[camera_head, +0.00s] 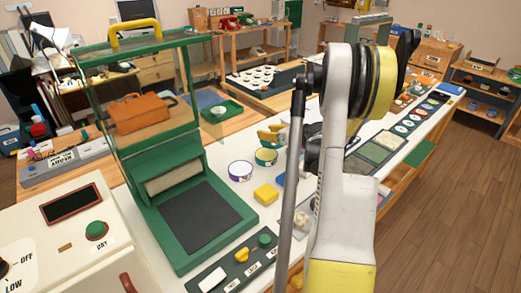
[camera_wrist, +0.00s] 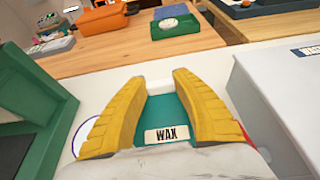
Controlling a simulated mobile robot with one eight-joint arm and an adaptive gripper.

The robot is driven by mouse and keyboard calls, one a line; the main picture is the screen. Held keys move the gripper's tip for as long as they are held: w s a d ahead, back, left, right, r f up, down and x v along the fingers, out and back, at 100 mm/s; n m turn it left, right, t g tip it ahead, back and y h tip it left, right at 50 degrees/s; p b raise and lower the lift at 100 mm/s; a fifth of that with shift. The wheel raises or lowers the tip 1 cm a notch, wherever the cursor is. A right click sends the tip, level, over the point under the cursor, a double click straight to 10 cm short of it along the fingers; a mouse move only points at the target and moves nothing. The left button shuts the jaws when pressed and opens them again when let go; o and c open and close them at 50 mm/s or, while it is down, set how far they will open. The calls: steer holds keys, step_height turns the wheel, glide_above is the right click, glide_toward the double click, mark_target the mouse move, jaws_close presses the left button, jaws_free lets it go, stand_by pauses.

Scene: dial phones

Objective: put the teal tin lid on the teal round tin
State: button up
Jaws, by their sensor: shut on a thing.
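In the head view, my gripper (camera_head: 270,134) is over the white bench, just behind a small round tin (camera_head: 266,157) with yellow and greenish tones. This may be the teal round tin, but its colour is hard to tell. A purple-rimmed round tin (camera_head: 240,172) stands to its left; its rim also shows beside the left finger in the wrist view (camera_wrist: 80,137).
A green press (camera_head: 200,216) with a tall frame stands left of the tins. My arm hides the bench's middle.

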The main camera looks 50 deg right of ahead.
mark_target(261, 150)
steer(key=shift+w+a+f+b, duration=0.35)
steer(key=shift+w+a+f, duration=0.5)
steer(key=shift+w+a, duration=0.05)
steer(key=shift+f+b, duration=1.05)
steer(key=shift+f, duration=0.8)
steer(key=shift+f, duration=0.2)
steer(key=o, duration=1.1)
